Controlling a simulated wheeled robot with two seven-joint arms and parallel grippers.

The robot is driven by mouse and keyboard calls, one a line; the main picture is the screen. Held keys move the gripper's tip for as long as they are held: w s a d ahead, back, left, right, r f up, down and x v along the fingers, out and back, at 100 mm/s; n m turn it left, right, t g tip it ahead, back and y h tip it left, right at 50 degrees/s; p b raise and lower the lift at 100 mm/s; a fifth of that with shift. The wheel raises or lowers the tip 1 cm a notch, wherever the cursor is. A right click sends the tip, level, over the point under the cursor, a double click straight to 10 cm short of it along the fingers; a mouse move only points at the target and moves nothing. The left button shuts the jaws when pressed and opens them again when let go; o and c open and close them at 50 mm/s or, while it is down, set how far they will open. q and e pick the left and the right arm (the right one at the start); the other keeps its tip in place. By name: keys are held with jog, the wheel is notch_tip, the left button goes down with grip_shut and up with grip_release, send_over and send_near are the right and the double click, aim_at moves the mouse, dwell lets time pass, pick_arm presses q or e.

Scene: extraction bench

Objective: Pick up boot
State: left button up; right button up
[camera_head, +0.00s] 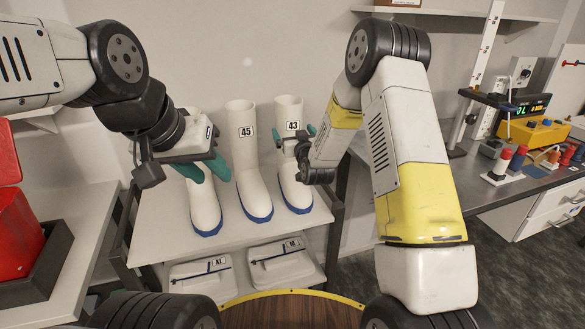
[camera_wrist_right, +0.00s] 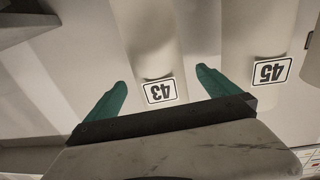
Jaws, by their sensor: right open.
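Three white boots with blue soles stand upright in a row on a rack shelf. The right one is boot 43 (camera_head: 294,190), the middle one boot 45 (camera_head: 252,180), and the left boot (camera_head: 204,208) has its shaft mostly hidden by my left gripper. My right gripper (camera_head: 296,132) is open, its teal fingers on either side of boot 43's shaft. In the right wrist view, boot 43 (camera_wrist_right: 153,60) shows between the parted fingers, with boot 45 (camera_wrist_right: 262,45) beside it. My left gripper (camera_head: 205,172) is open, its fingers parted in front of the left boot.
Folded packs marked XL (camera_head: 200,275) and M (camera_head: 285,262) lie on the lower shelf. A red container (camera_head: 18,225) stands in a dark tray at left. A bench (camera_head: 530,190) with instruments is at right. A round wooden surface (camera_head: 290,312) is in front.

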jog(key=x, duration=0.5)
jog(key=shift+d+r, duration=0.15)
jog(key=c, duration=1.7)
jog(key=shift+r, duration=0.15)
jog(key=shift+c, duration=1)
